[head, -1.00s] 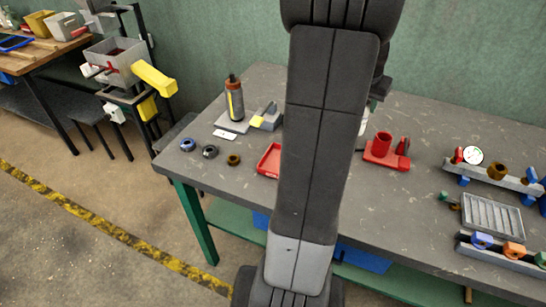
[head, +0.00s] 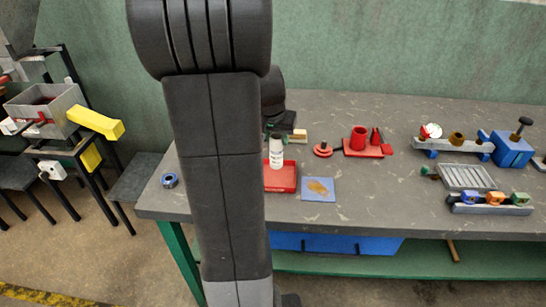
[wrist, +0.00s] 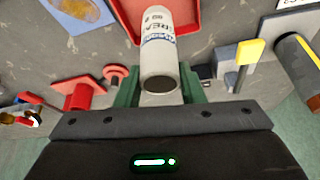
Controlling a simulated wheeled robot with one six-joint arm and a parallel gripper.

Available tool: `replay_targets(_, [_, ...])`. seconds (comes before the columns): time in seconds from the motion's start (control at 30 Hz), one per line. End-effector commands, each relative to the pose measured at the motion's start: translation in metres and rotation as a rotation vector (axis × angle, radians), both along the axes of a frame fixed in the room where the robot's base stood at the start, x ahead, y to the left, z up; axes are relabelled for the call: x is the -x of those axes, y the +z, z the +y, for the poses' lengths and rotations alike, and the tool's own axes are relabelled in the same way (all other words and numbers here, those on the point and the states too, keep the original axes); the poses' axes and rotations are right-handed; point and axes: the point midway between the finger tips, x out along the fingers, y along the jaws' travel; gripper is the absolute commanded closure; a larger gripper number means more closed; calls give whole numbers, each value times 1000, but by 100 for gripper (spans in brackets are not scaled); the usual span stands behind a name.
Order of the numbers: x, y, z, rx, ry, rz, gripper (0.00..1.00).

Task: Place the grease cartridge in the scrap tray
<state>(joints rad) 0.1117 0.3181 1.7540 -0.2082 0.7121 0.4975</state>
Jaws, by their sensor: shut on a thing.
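The white grease cartridge (head: 277,152) stands upright at the far part of the red scrap tray (head: 287,182) in the head view. In the wrist view my gripper (wrist: 159,88) is shut on the cartridge (wrist: 158,52), with a green finger on each side of its near end. Its far end overlaps the red tray (wrist: 188,22). I cannot tell whether its base touches the tray floor. My arm hides the tray's left part in the head view.
A blue pad (head: 313,194) with a brown patch lies right of the tray. A red disc-based piece (head: 323,150) and a red fixture (head: 370,150) stand behind it. A blue ring (head: 170,181) lies at the left edge. Bare tabletop lies right of the pad.

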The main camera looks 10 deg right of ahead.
Motion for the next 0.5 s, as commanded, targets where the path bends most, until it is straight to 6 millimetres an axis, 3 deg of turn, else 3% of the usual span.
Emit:
replay_targets(0.33, [0, -43, 0, 1, -1, 3, 100])
replay_targets(0.5, [-1, -49, 0, 1, 0, -3, 100])
